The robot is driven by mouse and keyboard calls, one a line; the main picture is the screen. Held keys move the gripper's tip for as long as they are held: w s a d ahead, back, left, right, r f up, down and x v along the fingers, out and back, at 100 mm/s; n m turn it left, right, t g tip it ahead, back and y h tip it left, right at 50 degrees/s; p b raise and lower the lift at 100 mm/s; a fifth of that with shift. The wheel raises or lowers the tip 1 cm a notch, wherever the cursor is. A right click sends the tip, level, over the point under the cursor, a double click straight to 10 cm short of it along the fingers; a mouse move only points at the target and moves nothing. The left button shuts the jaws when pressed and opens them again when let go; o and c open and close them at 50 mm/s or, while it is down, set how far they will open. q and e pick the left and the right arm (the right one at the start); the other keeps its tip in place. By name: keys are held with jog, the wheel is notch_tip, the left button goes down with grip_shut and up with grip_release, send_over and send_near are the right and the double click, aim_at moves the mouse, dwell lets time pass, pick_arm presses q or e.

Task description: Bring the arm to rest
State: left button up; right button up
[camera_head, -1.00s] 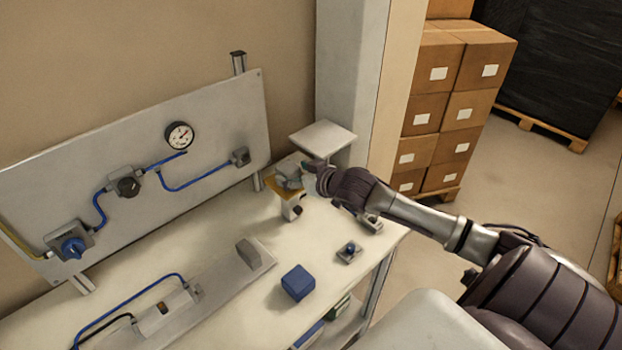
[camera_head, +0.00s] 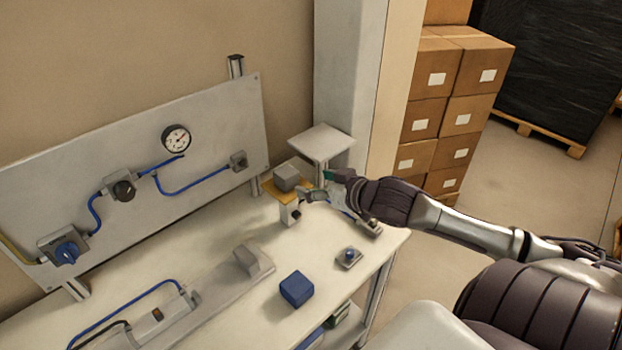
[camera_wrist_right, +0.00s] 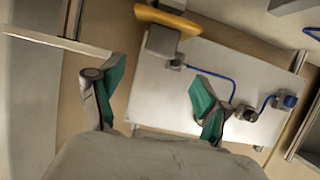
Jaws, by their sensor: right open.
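My right gripper (camera_head: 315,186) is open and empty, above the back right of the workbench. Its two green-padded fingers (camera_wrist_right: 157,92) stand wide apart in the right wrist view, with nothing between them. The gripper is just right of a small stand with a yellow plate (camera_head: 271,188) and a grey block (camera_head: 287,177) on top. A gap shows between the fingers and the block. The wrist view also shows the yellow plate (camera_wrist_right: 168,18) and the grey block (camera_wrist_right: 162,42), beyond the fingertips. My left gripper is not in view.
The workbench (camera_head: 225,240) carries a blue block (camera_head: 297,289), a small knob unit (camera_head: 348,257) and a long grey fixture. A panel (camera_head: 215,120) with a gauge (camera_head: 176,139) stands behind it. A square grey plate (camera_head: 320,142) and a pillar are near my right gripper. Stacked cartons (camera_head: 440,120) stand farther right.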

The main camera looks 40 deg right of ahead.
jog(key=s+a+f+g, duration=0.1)
jog(key=s+a+f, duration=0.1)
jog(key=s+f, duration=0.1)
jog(key=s+a+f+g+h, duration=0.1)
jog(key=s+a+f+g, duration=0.1)
jog(key=f, duration=0.4)
jog(key=s+a+f+g, duration=0.1)
jog(key=s+a+f, duration=0.2)
jog(key=s, duration=0.3)
jog(key=shift+s+a+f+g, duration=0.25)
jog(key=shift+a+f+g, duration=0.15)
jog(key=shift+f, duration=0.25)
jog(key=s+a+f+n+g, duration=0.1)
jog(key=s+a+f+g, duration=0.3)
jog(key=s+a, duration=0.7)
jog(key=s+f+g+b, duration=0.1)
jog(key=s+f+b, duration=0.1)
jog(key=f, duration=1.3)
jog(key=s+f+g+b, duration=0.1)
jog(key=f+b, duration=0.1)
jog(key=f, duration=1.3)
jog(key=s+d+f+b, duration=0.1)
jog(key=s+d+f, duration=0.1)
jog(key=s+f, duration=0.6)
jog(key=s+d+f+g+b, duration=0.1)
jog(key=s+f, duration=0.7)
jog(key=f, duration=0.1)
jog(key=shift+s+d+f+n+g, duration=0.15)
jog(key=shift+d+f+n+g, duration=0.15)
jog(key=shift+d+f, duration=0.1)
